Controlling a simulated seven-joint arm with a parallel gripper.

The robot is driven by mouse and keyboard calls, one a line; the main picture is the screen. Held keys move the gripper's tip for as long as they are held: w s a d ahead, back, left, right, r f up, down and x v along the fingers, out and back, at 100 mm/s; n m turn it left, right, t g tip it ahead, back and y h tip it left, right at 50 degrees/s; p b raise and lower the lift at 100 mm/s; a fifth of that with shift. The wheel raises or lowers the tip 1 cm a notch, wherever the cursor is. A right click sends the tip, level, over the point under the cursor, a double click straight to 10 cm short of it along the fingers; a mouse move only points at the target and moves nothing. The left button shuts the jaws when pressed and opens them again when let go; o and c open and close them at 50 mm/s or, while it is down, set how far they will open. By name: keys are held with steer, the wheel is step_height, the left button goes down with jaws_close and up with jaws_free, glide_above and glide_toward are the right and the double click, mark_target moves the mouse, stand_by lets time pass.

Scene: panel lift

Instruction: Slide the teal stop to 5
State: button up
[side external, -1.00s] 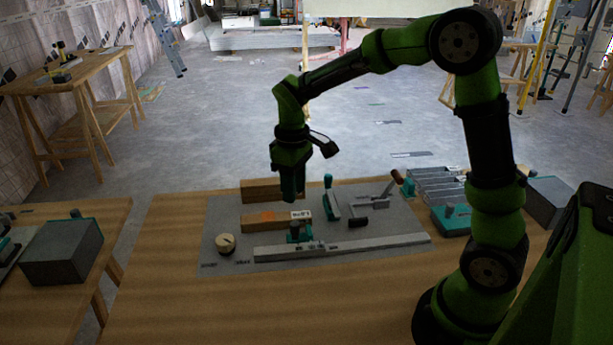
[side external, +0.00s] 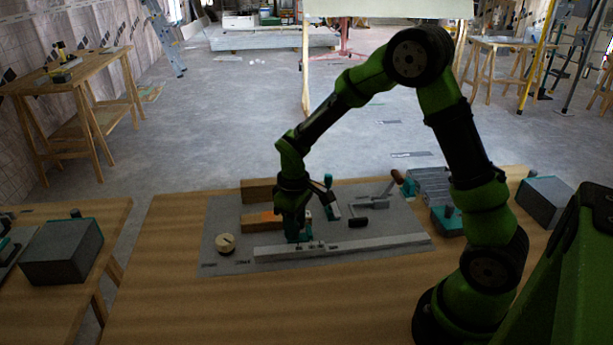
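The teal stop (side external: 304,238) sits on the pale ruled bar (side external: 375,242), left of the bar's middle. My gripper (side external: 296,232) is lowered over the stop, with its fingers at or around the stop's upper part. The gripper hides most of the stop, and I cannot tell whether the fingers are closed on it. The marks on the bar are too small to read, so the 5 cannot be made out.
A grey mat (side external: 225,262) lies under the bar. A round cream knob (side external: 225,243) is at the left. Wooden blocks (side external: 257,191) lie behind the gripper. A teal-handled clamp (side external: 329,200) and a lever (side external: 385,192) stand right of it.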

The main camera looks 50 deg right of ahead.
mark_target(305, 236)
jaws_close()
steer(key=shift+s+d, duration=0.9)
steer(key=shift+o, duration=0.8)
jaws_free()
steer(key=shift+r, duration=0.1)
step_height(305, 236, up, 17)
steer(key=shift+w, duration=0.1)
